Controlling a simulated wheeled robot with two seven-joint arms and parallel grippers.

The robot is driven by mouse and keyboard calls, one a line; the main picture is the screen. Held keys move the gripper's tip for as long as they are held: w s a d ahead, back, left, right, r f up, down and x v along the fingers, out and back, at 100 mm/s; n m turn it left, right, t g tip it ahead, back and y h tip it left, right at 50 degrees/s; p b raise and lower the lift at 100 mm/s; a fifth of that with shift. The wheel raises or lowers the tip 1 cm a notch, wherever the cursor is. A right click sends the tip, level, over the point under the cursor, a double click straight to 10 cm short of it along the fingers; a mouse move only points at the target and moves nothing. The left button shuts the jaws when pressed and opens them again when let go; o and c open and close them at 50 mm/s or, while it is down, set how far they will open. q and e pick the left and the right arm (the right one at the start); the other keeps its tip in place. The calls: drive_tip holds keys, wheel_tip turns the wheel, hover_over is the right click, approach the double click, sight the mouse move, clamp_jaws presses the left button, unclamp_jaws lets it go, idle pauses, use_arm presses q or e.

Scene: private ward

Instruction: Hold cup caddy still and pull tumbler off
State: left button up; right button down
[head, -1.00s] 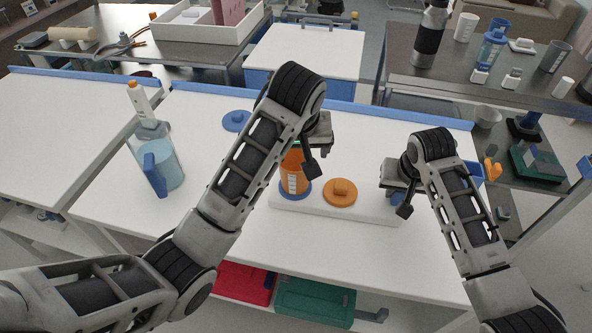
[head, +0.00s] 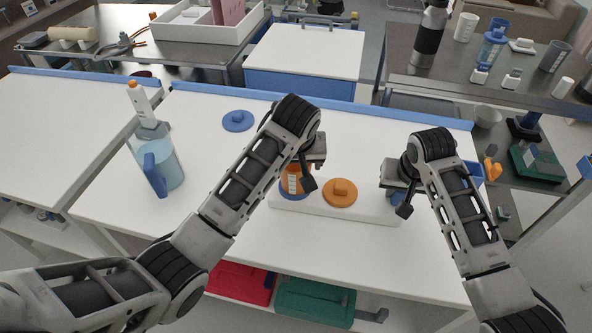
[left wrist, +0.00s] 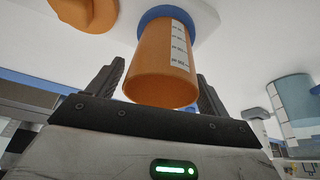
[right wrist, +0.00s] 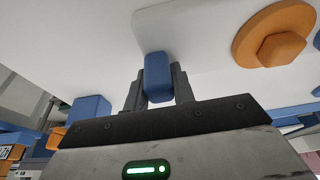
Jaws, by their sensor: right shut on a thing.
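The cup caddy is a long white base (head: 376,213) on the table. An orange tumbler (head: 291,184) with a white scale strip stands upright in a blue ring at its left end. My left gripper (head: 306,174) is over the tumbler. In the left wrist view the tumbler (left wrist: 160,72) lies between its spread fingers, with no clear grip; the head view partly hides it behind the gripper. My right gripper (head: 402,196) is shut on a blue tab (right wrist: 158,77) at the caddy's right end.
An orange disc with a knob (head: 340,193) sits mid-caddy. A blue lid (head: 238,121) lies at the back. A blue-handled jug (head: 168,170) and a bottle with an orange cap (head: 146,110) stand left. The front table is clear.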

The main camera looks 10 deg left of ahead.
use_arm(q)
drive_tip(key=c, duration=0.9)
use_arm(e)
drive_tip(key=shift+s+f, duration=0.1)
drive_tip(key=shift+f, duration=0.1)
use_arm(q)
drive_tip(key=shift+r, duration=3.25)
drive_tip(key=shift+r, duration=1)
drive_tip(key=a, duration=1.2)
use_arm(e)
drive_tip(key=shift+r, duration=0.15)
